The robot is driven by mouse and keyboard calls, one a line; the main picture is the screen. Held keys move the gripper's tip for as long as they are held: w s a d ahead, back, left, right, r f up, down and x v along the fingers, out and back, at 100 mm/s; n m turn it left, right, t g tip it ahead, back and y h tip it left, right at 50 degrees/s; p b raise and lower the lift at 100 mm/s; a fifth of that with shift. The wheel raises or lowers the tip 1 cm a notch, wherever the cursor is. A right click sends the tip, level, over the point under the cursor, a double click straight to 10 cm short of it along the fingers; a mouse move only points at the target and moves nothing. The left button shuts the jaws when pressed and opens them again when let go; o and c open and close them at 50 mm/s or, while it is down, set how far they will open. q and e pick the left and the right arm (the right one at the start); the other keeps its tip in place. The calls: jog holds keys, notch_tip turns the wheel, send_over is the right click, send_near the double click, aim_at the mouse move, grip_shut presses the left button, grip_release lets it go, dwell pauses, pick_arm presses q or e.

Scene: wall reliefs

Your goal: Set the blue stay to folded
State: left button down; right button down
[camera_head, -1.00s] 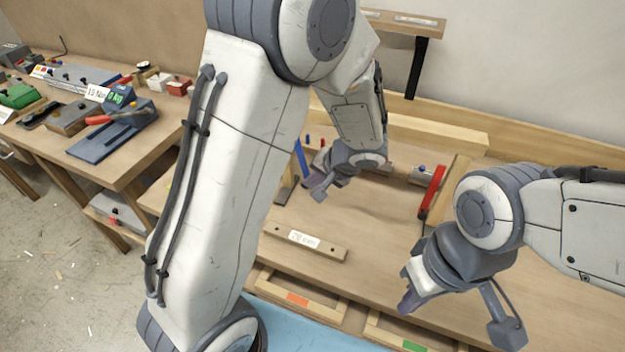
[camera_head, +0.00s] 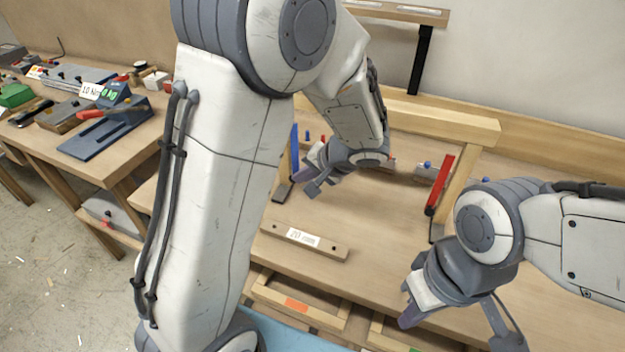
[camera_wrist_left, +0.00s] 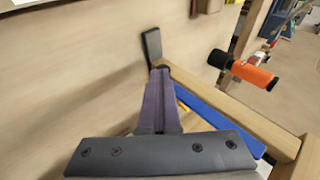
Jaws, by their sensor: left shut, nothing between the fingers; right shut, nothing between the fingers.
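The blue stay (camera_head: 295,150) is a narrow bar that stands up at the back left of the bench, just left of my left gripper (camera_head: 308,184). In the left wrist view the blue stay (camera_wrist_left: 218,116) slants along a wooden rail, right of the closed purple fingers (camera_wrist_left: 160,90). The mount partly hides it there. My left gripper is shut and empty; I cannot tell whether it touches the stay. My right gripper (camera_head: 406,308) is shut and empty over the bench front, far from the blue stay.
A red bar (camera_head: 440,185) leans beside a wooden post at right. A labelled wooden block (camera_head: 303,240) lies on the bench in front of my left gripper. A wooden beam (camera_head: 440,115) runs along the back. An orange-ended part (camera_wrist_left: 245,72) sticks out near the rail.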

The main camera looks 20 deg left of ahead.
pick_arm(q)
jog(key=shift+d+r, duration=0.1)
dwell(0.3)
jog(key=d+f+p+v, duration=0.1)
jog(key=p+v, duration=0.1)
jog(key=v, duration=1.3)
jog(key=s+d+m+g+h+p, duration=0.1)
jog(key=s+d+m+h, duration=0.2)
jog(key=s, duration=0.7)
jog(key=s+d+f+m+g+h+p, duration=0.1)
jog(key=s+d+m+g+h+p, duration=0.1)
jog(key=s, duration=0.8)
jog(key=d+m+h, duration=0.1)
jog(key=d+h, duration=0.1)
jog(key=h, duration=0.1)
jog(key=shift+s+f+m+h, duration=0.25)
jog(key=shift+f+m+h, duration=0.1)
jog(key=shift+m+h, duration=0.05)
